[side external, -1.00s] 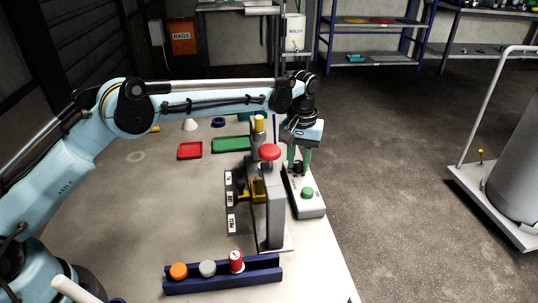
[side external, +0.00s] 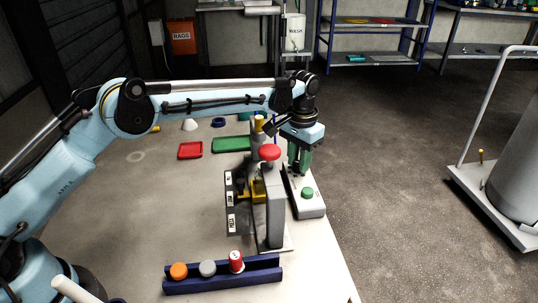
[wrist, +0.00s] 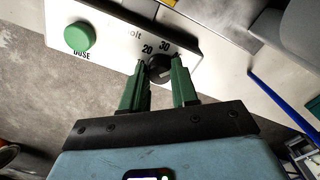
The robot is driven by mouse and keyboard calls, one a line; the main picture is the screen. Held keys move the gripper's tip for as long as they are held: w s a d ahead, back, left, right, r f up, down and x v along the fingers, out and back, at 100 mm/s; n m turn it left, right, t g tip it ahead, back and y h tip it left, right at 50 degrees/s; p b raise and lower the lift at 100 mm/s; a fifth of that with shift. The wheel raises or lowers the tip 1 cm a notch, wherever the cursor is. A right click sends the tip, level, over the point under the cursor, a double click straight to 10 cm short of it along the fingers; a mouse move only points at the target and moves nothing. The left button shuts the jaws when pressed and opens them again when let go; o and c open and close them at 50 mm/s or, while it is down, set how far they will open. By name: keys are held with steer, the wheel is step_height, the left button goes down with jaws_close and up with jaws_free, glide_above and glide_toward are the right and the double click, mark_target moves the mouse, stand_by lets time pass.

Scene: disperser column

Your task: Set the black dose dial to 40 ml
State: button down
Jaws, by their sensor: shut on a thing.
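The black dose dial (wrist: 159,70) sits on the white face of the dosing box (wrist: 110,30).
A green dose button (side external: 307,193) is on the near end of the box. The grey column with a red knob (side external: 270,152) stands close left of my gripper. A blue rack (side external: 222,281) with several caps is in front. Red (side external: 190,150) and green (side external: 231,144) trays lie behind.

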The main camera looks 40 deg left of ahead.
mark_target(298, 162)
stand_by(0.3)
steer(key=c, duration=0.9)
jaws_free()
steer(key=shift+o, duration=0.2)
steer(key=shift+r, duration=0.1)
step_height(298, 162, up, 12)
